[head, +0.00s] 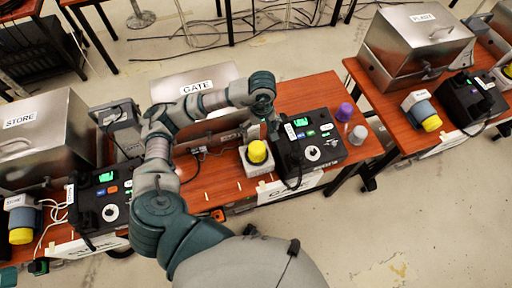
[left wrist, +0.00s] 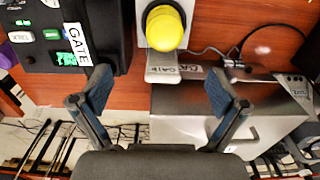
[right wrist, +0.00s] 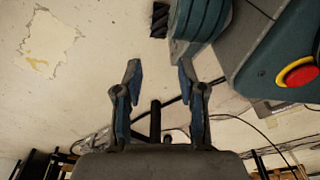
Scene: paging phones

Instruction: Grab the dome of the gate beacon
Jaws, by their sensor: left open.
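The gate beacon has a yellow dome (head: 257,152) on a pale square base (head: 258,168), standing on the middle table left of the black gate phone (head: 318,138). In the left wrist view the dome (left wrist: 165,28) is near the top, ahead of and between my fingers, not between the pads. My left gripper (left wrist: 160,88) is open and empty, apart from the dome; in the head view it is partly hidden behind its wrist, just above the beacon. My right gripper (right wrist: 160,75) is open and empty over bare floor, and out of the head view.
A metal box labelled GATE (head: 190,80) stands behind the beacon, partly hidden by my arm. Purple (head: 345,111) and white (head: 358,134) cylinders stand right of the phone.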

